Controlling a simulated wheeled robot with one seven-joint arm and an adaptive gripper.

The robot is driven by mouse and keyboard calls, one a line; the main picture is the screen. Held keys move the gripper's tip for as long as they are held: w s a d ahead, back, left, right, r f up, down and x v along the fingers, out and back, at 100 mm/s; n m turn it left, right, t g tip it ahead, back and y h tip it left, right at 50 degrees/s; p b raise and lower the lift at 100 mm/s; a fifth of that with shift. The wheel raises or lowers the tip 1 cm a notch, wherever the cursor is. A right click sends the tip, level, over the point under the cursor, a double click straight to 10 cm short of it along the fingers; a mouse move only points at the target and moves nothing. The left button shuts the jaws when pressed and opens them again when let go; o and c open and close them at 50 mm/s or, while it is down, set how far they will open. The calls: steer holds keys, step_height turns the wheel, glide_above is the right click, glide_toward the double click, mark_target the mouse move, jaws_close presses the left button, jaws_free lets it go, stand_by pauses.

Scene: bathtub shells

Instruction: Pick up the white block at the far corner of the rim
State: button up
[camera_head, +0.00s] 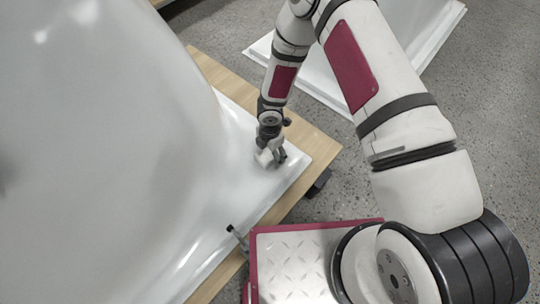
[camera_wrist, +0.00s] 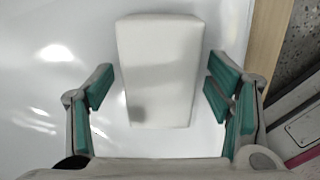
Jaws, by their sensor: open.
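The white block (camera_wrist: 160,70) lies on the white shell's rim (camera_wrist: 60,110) in the wrist view, upright in the picture between my two fingers. My gripper (camera_wrist: 158,92) is open, with green-padded fingers on the left and right of the block and a visible gap on each side. In the head view my gripper (camera_head: 271,156) is low over the rim's corner (camera_head: 290,172). The block (camera_head: 264,158) shows there as a small pale shape at the fingers, partly hidden by my gripper.
The shell (camera_head: 110,130) fills the left and rests on a wooden pallet or board (camera_head: 318,147). A dark tool-like piece (camera_head: 233,232) is at the rim's near edge. Another white shell (camera_head: 330,85) lies behind my arm. Grey floor is open at right.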

steer(key=shift+r, duration=0.1)
steer(key=c, duration=0.9)
steer(key=shift+r, duration=0.1)
